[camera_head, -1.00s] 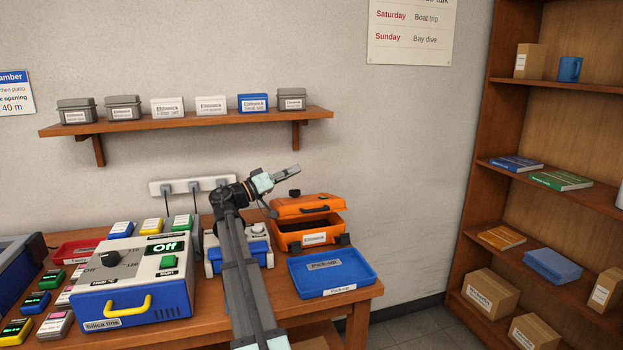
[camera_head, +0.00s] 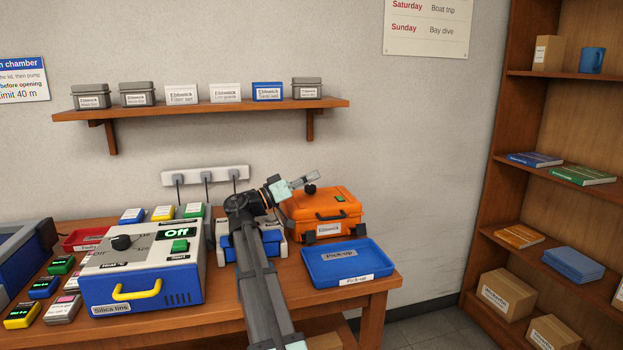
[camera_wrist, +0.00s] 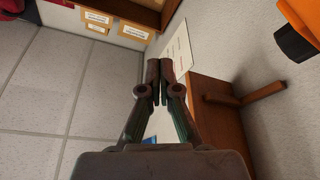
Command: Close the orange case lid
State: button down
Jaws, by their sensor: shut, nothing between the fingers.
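The orange case (camera_head: 322,212) stands at the back right of the bench in the head view. My gripper (camera_head: 318,176) is above the back of the lid, shut and empty, and points to the right. A dark knob-like shape shows just below the fingers. In the wrist view my fingertips (camera_wrist: 159,62) are together with nothing between them. An orange part of the case (camera_wrist: 302,20) shows at the top right corner there.
A blue pick-up tray (camera_head: 345,262) lies in front of the case. A blue and white instrument (camera_head: 150,270) with a yellow handle stands to the left. A wall shelf (camera_head: 200,110) with several boxes hangs above. A bookcase (camera_head: 515,140) stands at the right.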

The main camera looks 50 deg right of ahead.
notch_tip(320, 180, up, 10)
dwell(0.6)
